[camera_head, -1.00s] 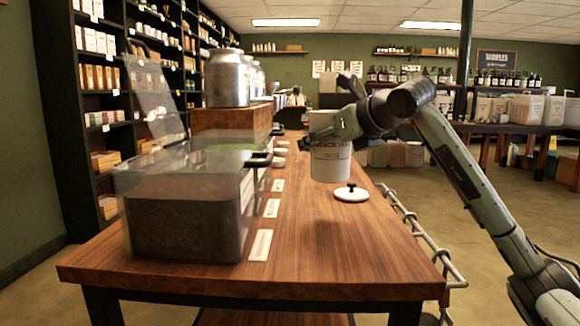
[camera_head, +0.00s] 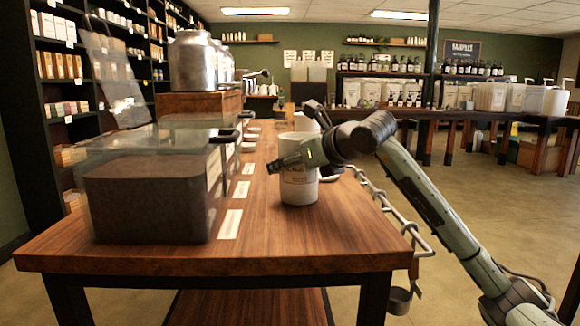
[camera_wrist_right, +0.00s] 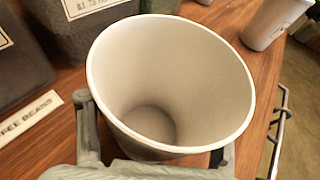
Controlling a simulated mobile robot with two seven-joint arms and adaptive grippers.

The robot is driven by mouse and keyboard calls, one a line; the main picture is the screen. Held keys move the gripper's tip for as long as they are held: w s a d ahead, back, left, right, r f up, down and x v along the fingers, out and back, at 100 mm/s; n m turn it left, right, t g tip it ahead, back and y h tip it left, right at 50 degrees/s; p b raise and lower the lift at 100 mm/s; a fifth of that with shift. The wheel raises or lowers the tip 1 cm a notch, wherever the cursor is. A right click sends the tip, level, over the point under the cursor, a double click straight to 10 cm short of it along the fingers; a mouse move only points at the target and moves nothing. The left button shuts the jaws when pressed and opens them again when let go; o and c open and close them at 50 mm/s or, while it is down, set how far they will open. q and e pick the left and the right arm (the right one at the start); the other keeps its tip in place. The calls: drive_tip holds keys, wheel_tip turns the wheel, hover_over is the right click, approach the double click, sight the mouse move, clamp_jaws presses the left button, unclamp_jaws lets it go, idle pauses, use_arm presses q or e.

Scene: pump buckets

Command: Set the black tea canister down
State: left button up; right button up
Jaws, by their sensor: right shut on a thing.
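A white, open-topped canister (camera_head: 299,186) with a printed label too small to read is in my right gripper (camera_head: 290,160). It stands upright at the wooden counter, and its base looks at or very near the top. In the right wrist view, the canister (camera_wrist_right: 170,80) is lidless and looks empty inside, with the fingers of my right gripper (camera_wrist_right: 155,150) around its near side. No black canister shows. A white lid with a black knob is mostly hidden behind my right gripper in the head view. My left gripper is not in view.
The wooden counter (camera_head: 260,235) has clear bare top in front of the canister. A clear bin (camera_head: 150,200) of dark contents stands left, with label cards (camera_head: 231,223) beside it. Another white canister (camera_head: 305,122) is behind. A metal rail (camera_head: 400,215) runs along the right edge.

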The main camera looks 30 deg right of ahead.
drive_tip(key=o, duration=1.5)
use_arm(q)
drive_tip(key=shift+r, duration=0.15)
use_arm(e)
drive_tip(key=shift+s+r, duration=0.1)
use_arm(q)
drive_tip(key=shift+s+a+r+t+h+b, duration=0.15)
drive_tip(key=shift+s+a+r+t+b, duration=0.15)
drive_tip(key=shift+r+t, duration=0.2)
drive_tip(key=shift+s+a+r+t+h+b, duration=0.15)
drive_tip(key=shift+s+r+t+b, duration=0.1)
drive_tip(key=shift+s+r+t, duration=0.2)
use_arm(e)
drive_tip(key=v, duration=1.1)
drive_tip(key=shift+s+r, duration=0.2)
drive_tip(key=shift+s, duration=0.15)
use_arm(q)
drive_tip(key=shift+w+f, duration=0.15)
